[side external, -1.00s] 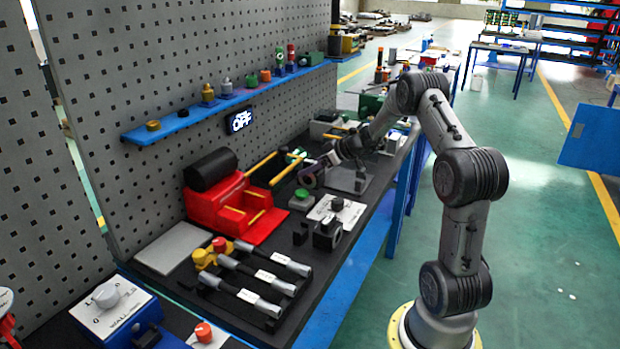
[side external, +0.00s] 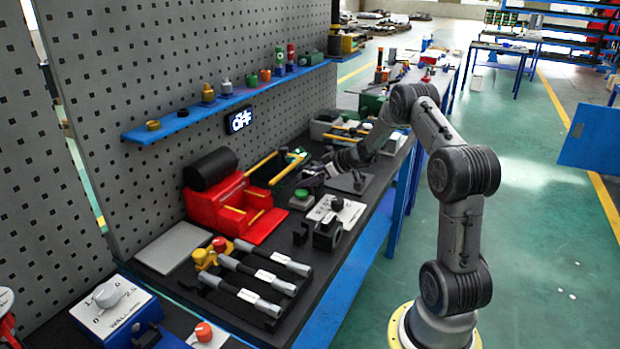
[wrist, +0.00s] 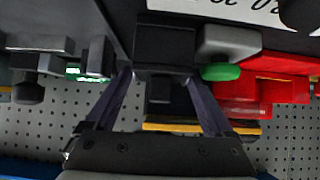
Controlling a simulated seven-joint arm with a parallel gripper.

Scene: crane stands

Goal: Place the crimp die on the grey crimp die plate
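A dark block, which I take to be the crimp die (wrist: 165,48), shows in the wrist view between and just beyond my gripper's two fingertips (wrist: 158,76). The fingers are well apart, one at each side of the block. I cannot tell whether they touch it. In the side view my gripper (side external: 314,177) is low over the bench, behind the green button box, and the block there is too small and dark to make out. A dark grey plate (side external: 345,187), apparently the crimp die plate, lies to the right of my gripper with a small dark piece on it.
The green button box (side external: 301,196) stands close in front of my gripper; its green button (wrist: 220,72) is in the wrist view. A red holder (side external: 225,200) stands by the pegboard (side external: 110,90). A white labelled panel (side external: 335,210) and several silver-and-black tools (side external: 265,280) lie nearer.

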